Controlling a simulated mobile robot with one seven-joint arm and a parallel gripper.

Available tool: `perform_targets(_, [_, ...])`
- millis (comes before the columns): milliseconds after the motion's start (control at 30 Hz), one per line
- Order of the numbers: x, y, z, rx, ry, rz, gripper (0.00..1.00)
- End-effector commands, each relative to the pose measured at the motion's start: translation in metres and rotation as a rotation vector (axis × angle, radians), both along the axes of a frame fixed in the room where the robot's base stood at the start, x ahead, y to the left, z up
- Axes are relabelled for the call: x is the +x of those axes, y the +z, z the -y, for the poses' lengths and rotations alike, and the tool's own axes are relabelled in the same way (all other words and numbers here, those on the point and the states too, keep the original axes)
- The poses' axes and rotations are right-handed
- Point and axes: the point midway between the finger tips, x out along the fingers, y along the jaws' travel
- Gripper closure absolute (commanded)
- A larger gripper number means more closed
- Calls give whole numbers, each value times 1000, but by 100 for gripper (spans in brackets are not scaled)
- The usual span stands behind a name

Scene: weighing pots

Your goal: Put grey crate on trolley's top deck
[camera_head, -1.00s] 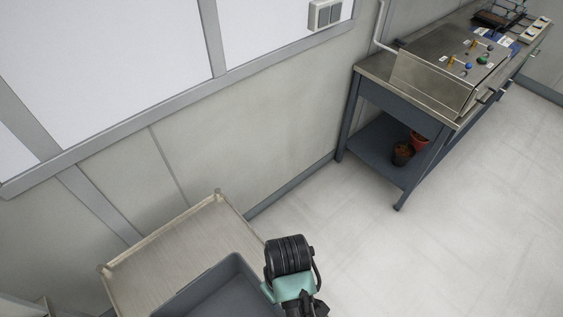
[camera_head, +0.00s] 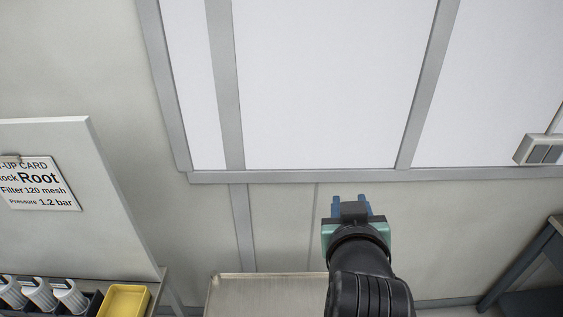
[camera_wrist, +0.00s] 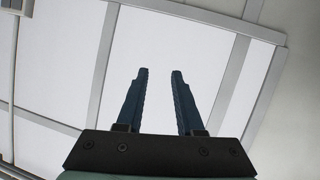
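The trolley's top deck (camera_head: 265,293) shows at the bottom middle of the head view, cut off by the frame edge. The part in view is bare. The grey crate is not in view now. My gripper (camera_head: 350,199) is raised above and beyond the deck's right side, pointing away toward the wall. In the wrist view my gripper (camera_wrist: 160,73) has its two blue fingers apart with nothing between them, only wall panels behind.
At the left stands a board with a card (camera_head: 40,184). Below it are a yellow bin (camera_head: 124,301) and several white cylinders (camera_head: 38,294) in a dark holder. A dark bench (camera_head: 530,270) is at the right. A grey switch box (camera_head: 538,150) is on the wall.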

Motion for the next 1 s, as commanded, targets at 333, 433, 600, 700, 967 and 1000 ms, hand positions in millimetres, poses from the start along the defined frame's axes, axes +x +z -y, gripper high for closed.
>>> perform_targets(333, [-65, 304, -92, 34, 150, 942, 64])
perform_targets(433, [-98, 344, -106, 56, 189, 1099, 64])
perform_targets(600, [-125, 369, -114, 73, 217, 1210, 64])
perform_targets(700, [-127, 370, -115, 75, 219, 1216, 64])
perform_targets(967, [-125, 369, -114, 74, 218, 1211, 64])
perform_targets(1000, [-125, 369, -114, 74, 218, 1211, 64])
